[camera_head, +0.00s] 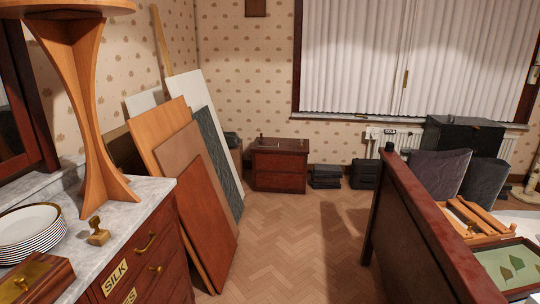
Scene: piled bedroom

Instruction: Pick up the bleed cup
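I cannot make out a bleed cup in the head view. Neither of my grippers is in view. Small items, too small to identify, stand on top of a low red-brown chest (279,171) by the far wall. On the marble-topped dresser (150,190) at the left are a stack of gold-rimmed white plates (30,234), a small brass-coloured stamp-like piece (98,232) and a wooden box (37,281); no cup shows among them.
A tall wooden stand (85,100) rises from the dresser. Several boards (206,195) lean on the left wall. A dark wooden footboard (405,225), framed trays (505,265) and a black trunk (462,135) fill the right. The parquet floor (290,250) between is clear.

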